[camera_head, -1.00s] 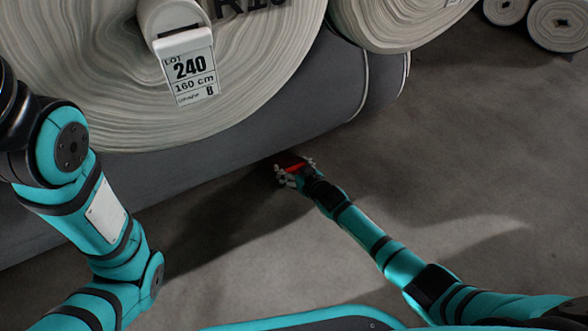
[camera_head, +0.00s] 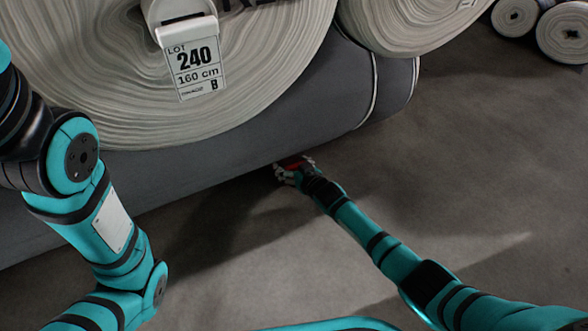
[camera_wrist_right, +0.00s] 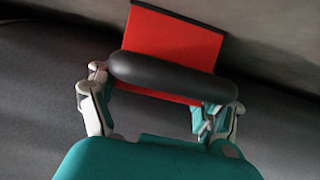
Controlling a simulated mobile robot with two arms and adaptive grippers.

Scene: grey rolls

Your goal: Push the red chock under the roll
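The red chock (camera_wrist_right: 172,52) shows in the right wrist view as a flat red block with a thick black bar (camera_wrist_right: 172,78) across its near side. My right gripper (camera_head: 288,172) is low at the floor, behind the chock. In the wrist view its fingers (camera_wrist_right: 160,100) are wide apart, near the two ends of the bar; firm contact is unclear. My left arm shows, but its gripper is not in view.
A large pale roll (camera_head: 250,90) with a LOT 240 label (camera_head: 197,68) rests above the dark grey roll. Another pale roll (camera_head: 410,25) lies to its right, and smaller rolls (camera_head: 563,32) lie at the far right. The concrete floor (camera_head: 480,150) at right is clear.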

